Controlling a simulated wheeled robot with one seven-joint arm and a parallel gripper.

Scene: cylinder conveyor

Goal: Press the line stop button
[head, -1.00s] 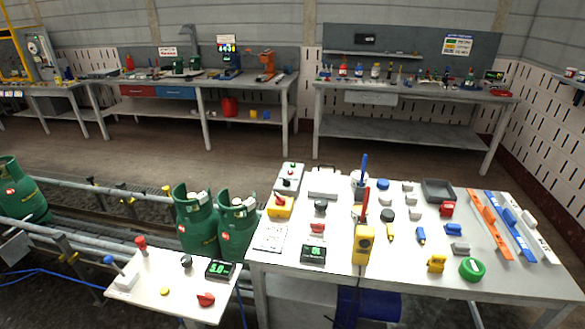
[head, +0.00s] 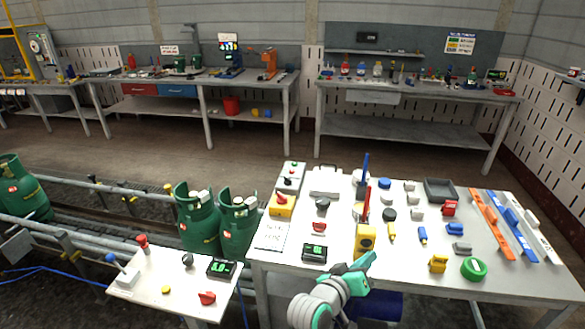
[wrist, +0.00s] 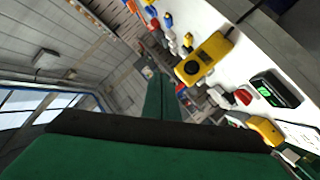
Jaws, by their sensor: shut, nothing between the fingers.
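A yellow box with a red mushroom button (head: 281,204) sits at the left edge of the near white table; I cannot read a label on it. A grey box with a green and a red button (head: 290,175) stands just behind it. My gripper (head: 365,262) is shut and empty at the table's front edge, to the right of and nearer than the yellow box. In the wrist view my green fingers (wrist: 159,85) are together and touch nothing I can see. A yellow box (wrist: 265,130) shows at the right there, partly hidden by my gripper.
A yellow meter (head: 365,240) stands close behind my gripper. A black display (head: 314,253), a red button (head: 319,227) and a dark knob (head: 322,204) lie left of it. Green gas cylinders (head: 238,225) stand on the conveyor. A smaller panel (head: 150,285) holds more controls.

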